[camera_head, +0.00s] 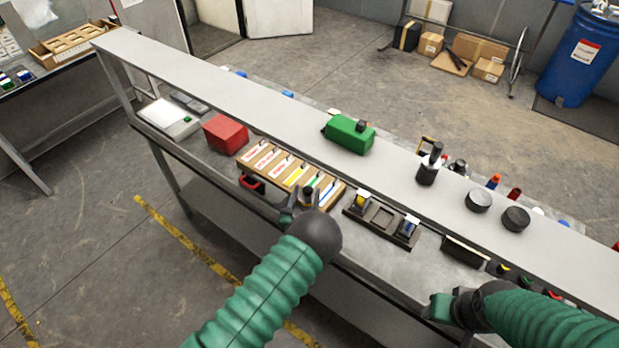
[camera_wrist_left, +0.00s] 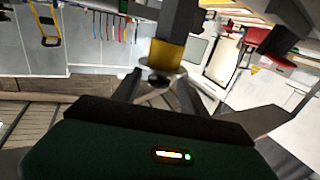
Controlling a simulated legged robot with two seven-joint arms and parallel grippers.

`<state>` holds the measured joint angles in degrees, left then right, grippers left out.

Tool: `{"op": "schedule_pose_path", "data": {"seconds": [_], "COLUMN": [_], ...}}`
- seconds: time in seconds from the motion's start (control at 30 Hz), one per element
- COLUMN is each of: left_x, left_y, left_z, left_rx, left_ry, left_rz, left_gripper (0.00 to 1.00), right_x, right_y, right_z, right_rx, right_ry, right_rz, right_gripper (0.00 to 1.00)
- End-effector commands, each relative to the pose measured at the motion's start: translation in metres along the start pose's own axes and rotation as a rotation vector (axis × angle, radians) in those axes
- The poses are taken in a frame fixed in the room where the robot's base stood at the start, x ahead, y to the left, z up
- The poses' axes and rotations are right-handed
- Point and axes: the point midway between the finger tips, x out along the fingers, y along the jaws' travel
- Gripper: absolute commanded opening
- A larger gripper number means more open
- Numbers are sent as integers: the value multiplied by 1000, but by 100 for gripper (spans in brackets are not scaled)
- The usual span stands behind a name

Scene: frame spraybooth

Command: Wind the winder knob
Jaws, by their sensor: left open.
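My left gripper (camera_head: 300,198) is at the front edge of the wooden rack (camera_head: 262,172) in the head view, partly hidden by my wrist. In the left wrist view its two fingers (camera_wrist_left: 158,92) are apart. A small dark knob (camera_wrist_left: 159,79) under a yellow band (camera_wrist_left: 166,56) shows between or just beyond the fingertips. I cannot tell whether they touch it, nor whether it is the winder knob. A green box (camera_head: 345,136) with a dark knob-like part on top stands on the raised shelf. My right gripper (camera_head: 447,304) is low at the bench's front edge; its jaw opening is unclear.
The rack holds coloured, labelled strips. A dark tray (camera_head: 381,240) with yellow and blue pieces lies right of it. A red block (camera_head: 225,133) sits to the left. The long raised shelf (camera_head: 266,105) runs behind, carrying dark round pieces (camera_head: 516,218) at right.

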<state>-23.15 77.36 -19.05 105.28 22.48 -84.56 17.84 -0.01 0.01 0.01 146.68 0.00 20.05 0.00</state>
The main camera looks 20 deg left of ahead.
Motion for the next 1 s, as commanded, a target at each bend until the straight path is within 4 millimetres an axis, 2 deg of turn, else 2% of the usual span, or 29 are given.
{"op": "schedule_pose_path", "data": {"seconds": [0.1,0.2,0.33,0.57,0.93,1.0], "left_x": [26,40,48,49,49,49], "left_y": [0,0,0,0,0,0], "left_z": [-3,-1,0,0,0,0], "left_rx": [0,0,0,0,0,-1], "left_ry": [1,0,-1,-1,-1,-1], "left_rz": [2,1,0,0,0,0], "left_gripper": [51,51,51,51,2,0], "right_x": [-10,-12,-13,-13,-13,-13], "right_y": [0,0,0,0,0,0], "right_z": [-2,-3,-3,-3,-3,-3], "right_rx": [0,0,0,0,0,0], "right_ry": [0,0,0,0,0,0], "right_rz": [0,0,0,0,0,0], "right_gripper": [50,50,50,50,50,50]}}
